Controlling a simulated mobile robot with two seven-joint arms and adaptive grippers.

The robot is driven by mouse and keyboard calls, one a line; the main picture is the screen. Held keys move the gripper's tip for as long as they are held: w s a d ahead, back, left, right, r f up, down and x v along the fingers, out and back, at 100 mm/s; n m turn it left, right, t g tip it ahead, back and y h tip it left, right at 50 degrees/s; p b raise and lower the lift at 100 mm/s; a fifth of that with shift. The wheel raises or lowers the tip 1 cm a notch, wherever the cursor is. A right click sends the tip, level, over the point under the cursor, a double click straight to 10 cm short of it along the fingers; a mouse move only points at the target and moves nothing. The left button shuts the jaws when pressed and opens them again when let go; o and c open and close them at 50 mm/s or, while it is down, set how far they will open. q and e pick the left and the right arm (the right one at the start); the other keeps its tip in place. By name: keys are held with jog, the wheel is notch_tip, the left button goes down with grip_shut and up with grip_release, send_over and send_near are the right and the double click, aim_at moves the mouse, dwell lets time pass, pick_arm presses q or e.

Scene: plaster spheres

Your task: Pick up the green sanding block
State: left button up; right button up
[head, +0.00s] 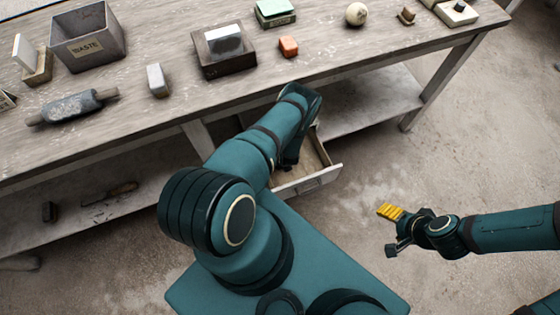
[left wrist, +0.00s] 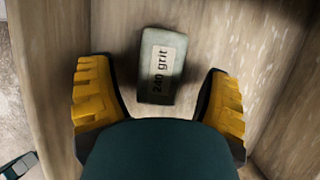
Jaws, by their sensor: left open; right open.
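A grey-green block (left wrist: 161,66) labelled "240 grit" lies on the wooden floor of the open drawer in the left wrist view. My left gripper (left wrist: 160,78) is open, with its yellow fingers on either side of the block; I cannot tell how far above it they are. In the head view my left arm reaches into the drawer (head: 308,184), and the arm hides the block there. My right gripper (head: 391,231) is open and empty over the floor at the right.
Drawer walls stand close around my left gripper.

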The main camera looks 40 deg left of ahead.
pick_arm(q)
jog(key=shift+w+a+f, duration=0.1)
jog(key=shift+a+f, duration=0.1)
jog(key=shift+f, duration=0.4)
jog(key=c, duration=1.3)
jog(key=shift+r, duration=0.1)
jog(key=shift+r, duration=0.5)
notch_tip(320, 180, up, 17)
jog(key=p, duration=0.5)
